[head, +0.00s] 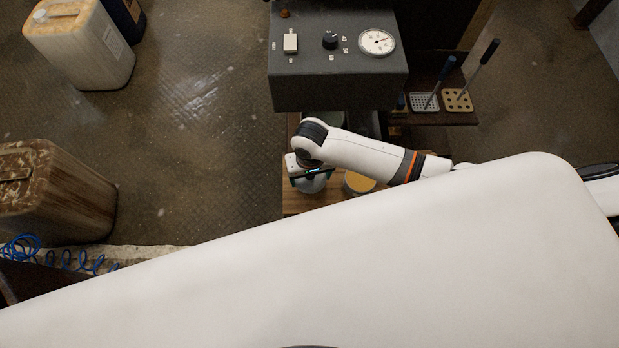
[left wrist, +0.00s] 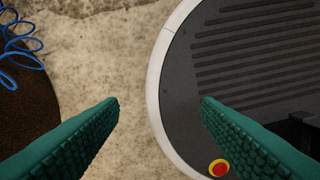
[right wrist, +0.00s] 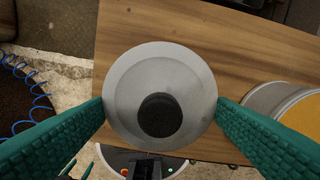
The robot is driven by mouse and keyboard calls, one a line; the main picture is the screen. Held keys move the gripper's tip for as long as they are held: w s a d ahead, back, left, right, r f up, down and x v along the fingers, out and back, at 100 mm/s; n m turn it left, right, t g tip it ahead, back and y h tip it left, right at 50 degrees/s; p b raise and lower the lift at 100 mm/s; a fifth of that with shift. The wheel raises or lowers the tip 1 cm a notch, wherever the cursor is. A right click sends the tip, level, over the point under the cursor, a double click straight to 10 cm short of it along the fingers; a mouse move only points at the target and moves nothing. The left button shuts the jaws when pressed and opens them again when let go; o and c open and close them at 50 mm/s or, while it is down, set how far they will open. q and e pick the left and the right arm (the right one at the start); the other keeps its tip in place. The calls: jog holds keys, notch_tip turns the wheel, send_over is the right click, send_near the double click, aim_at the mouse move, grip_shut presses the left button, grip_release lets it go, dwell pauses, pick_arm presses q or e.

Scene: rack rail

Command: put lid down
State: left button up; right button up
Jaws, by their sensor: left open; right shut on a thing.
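The lid (right wrist: 135,75) is a round grey metal disc with a black knob (right wrist: 160,115). My right gripper (right wrist: 160,103) is shut on it, one finger at each side of the rim. The lid is over the wooden table top (right wrist: 240,45); I cannot tell whether it touches the wood. In the head view, a part of the lid (head: 313,185) shows below my right gripper (head: 308,175). My left gripper (left wrist: 160,102) is open and empty, above the floor and my own base, outside the head view.
A round thing with a yellow-orange top (head: 357,183) stands on the table right of the lid. A dark control box with a dial (head: 377,42) overhangs the table's far part. Bare wood shows around the lid.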

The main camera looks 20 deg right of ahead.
aim_at(310, 180)
notch_tip(310, 180, down, 3)
jog(key=shift+f, duration=0.2)
jog(key=o, duration=1)
pick_arm(q)
jog(key=shift+w+a+f, duration=0.15)
jog(key=shift+w+a, duration=0.55)
jog(key=shift+w, duration=0.15)
pick_arm(e)
jog(key=shift+r, duration=0.25)
pick_arm(q)
jog(key=shift+r+p, duration=0.45)
jog(key=shift+r, duration=0.15)
pick_arm(e)
notch_tip(310, 180, up, 12)
jog(key=shift+f, duration=0.1)
